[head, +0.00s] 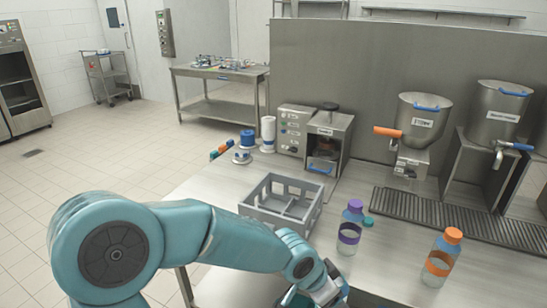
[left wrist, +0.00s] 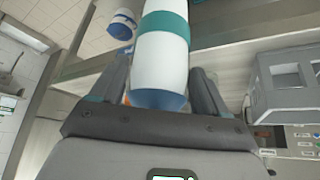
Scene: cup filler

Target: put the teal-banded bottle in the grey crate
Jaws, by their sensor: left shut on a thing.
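The teal-banded bottle (left wrist: 161,65) shows in the left wrist view as a white cylinder with a teal band and a blue end. It lies between the two fingers of my left gripper (left wrist: 160,90), which is shut on it. In the head view my left gripper (head: 324,290) is at the bottom edge, right of and nearer than the crate; the bottle is not clearly visible there. The grey crate (head: 262,216) stands on the steel table, with dividers and no bottle visible inside. My right gripper is not in view.
A purple-banded bottle (head: 350,226) and an orange-banded bottle (head: 442,257) stand upright right of the crate. A small teal cap-like thing (head: 368,221) is beside the purple one. Dispensers with a drip grate (head: 450,218) stand behind. Blue-lidded containers (head: 247,139) stand beyond the crate.

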